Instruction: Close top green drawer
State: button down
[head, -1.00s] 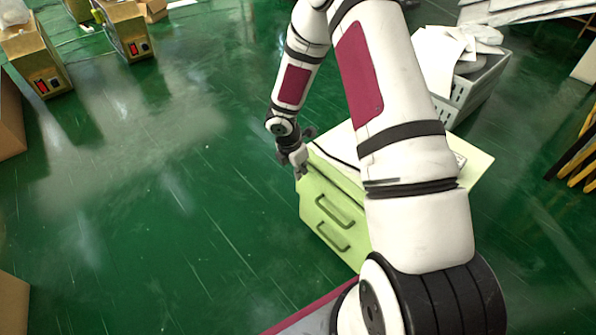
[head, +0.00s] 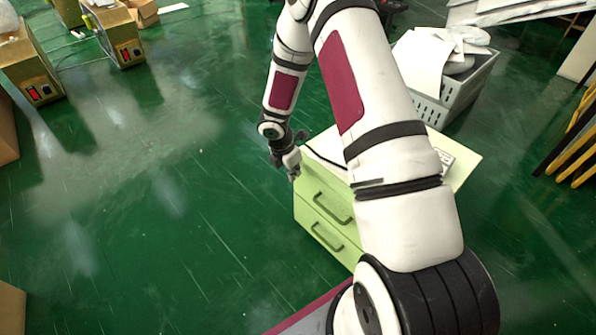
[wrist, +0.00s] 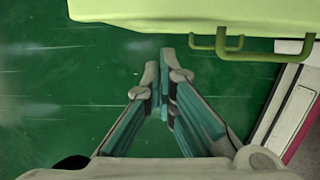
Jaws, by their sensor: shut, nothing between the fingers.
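The light green drawer cabinet (head: 467,172) stands on the floor, partly hidden behind my arm in the head view. Its top drawer (head: 312,187) looks flush or nearly flush with the lower drawer (head: 304,215). Each front has a curved green handle. My gripper (head: 294,176) is at the upper left corner of the top drawer's front; contact cannot be told. In the wrist view my gripper (wrist: 160,68) has its fingertips together and empty. A green front (wrist: 190,12) with a handle (wrist: 221,46) lies just beyond the fingertips.
A grey crate (head: 462,96) with white items stands behind the cabinet. Papers and a keyboard-like item (head: 444,160) lie on the cabinet top. Gold boxes (head: 122,40) stand at the back left. The green floor left of the cabinet is clear.

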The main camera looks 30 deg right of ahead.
jog(key=a+p+v, duration=0.1)
jog(key=p+v, duration=0.3)
jog(key=v, duration=0.6)
jog(key=shift+a, duration=0.35)
